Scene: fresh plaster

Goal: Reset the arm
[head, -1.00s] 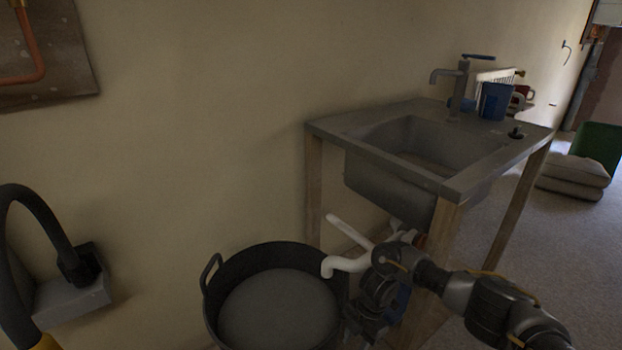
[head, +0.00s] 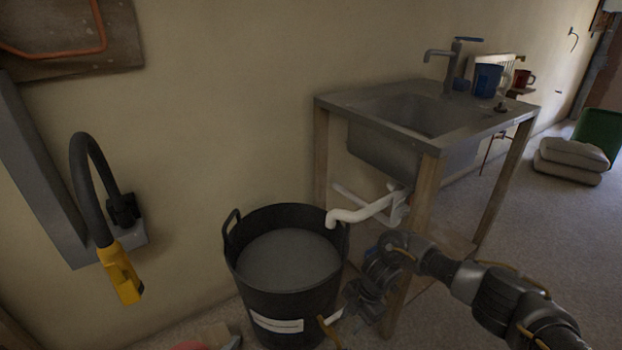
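My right arm comes in from the lower right of the head view. Its dark wrist bends down beside the bucket, in front of the sink stand's front leg. My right gripper (head: 336,322) is low at the bucket's right side, small and dark. Its fingers are hard to make out, so I cannot tell whether it is open or shut, and I see nothing clearly held. My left gripper and arm are not in view.
A black bucket (head: 262,300) of grey material stands by the wall. A sink (head: 385,158) on a wooden stand is right of it, with a white drain pipe (head: 362,213). A yellow connector (head: 121,275) hangs at left. Floor is open at right, before stacked sacks (head: 570,158).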

